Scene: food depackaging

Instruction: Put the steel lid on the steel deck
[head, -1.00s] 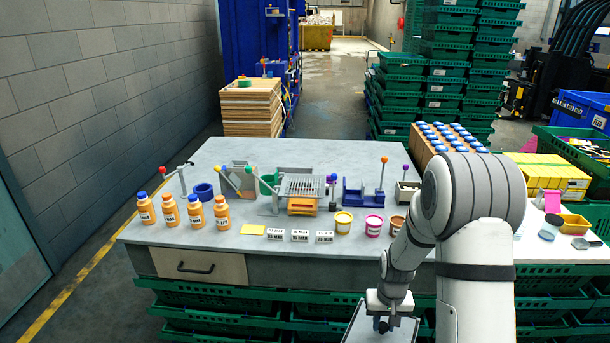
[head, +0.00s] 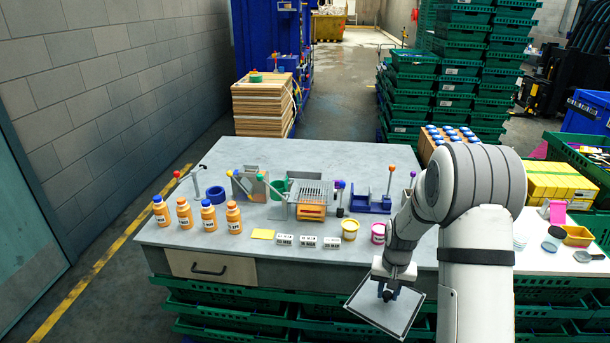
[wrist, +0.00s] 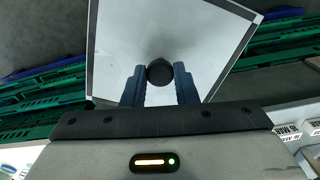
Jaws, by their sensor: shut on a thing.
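The steel lid (head: 402,313) is a square, pale grey plate with a darker rim and a dark round knob. It also shows in the wrist view (wrist: 205,35). My gripper (head: 388,291) is shut on the lid's knob, with a blue finger on each side of it in the wrist view (wrist: 160,78). The lid hangs in front of the table's front edge, tilted in the picture. A slotted steel deck (head: 313,190) stands on the table above an orange block, beyond the lid and to its left. My gripper is well apart from it.
Orange bottles (head: 184,213) stand at the table's left. White label blocks (head: 308,242), a yellow tub (head: 350,229) and a pink tub (head: 378,232) line the front. A blue fixture (head: 367,203) stands right of the deck. Green crates (head: 235,310) lie below.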

